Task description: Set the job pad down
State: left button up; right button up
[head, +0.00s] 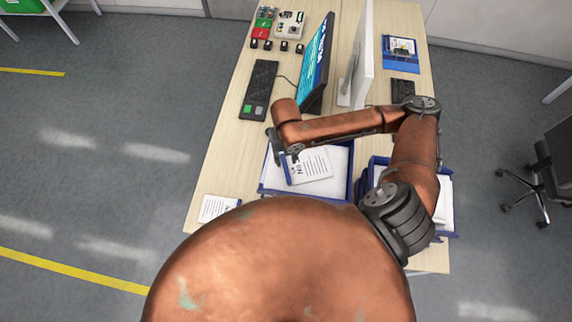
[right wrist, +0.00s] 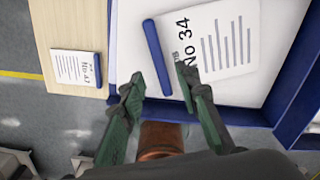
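The job pad marked "No 34" (head: 311,166) is a white pad with a blue binding strip. It lies askew over the papers in the blue tray (head: 349,180); it also shows in the right wrist view (right wrist: 222,40). My right gripper (head: 284,150) is above the tray at the pad's bound edge. In the right wrist view its green fingers (right wrist: 158,78) stand apart, with the blue strip just beyond and between the tips. One finger overlaps the pad's corner; I see no grip on it. My left gripper is not in view.
A second small pad (head: 217,207) lies on the table at the left. Another blue tray with papers (head: 447,208) stands right of the first. A monitor (head: 315,65), a keypad (head: 259,90) and a blue clipboard (head: 401,54) are farther back. Bare tabletop (head: 225,165) lies left of the tray.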

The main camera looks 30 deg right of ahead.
notch_tip(320, 180, up, 6)
jog(key=shift+f, duration=0.1)
jog(key=shift+s, duration=0.1)
jog(key=shift+a, duration=0.1)
dwell(0.5)
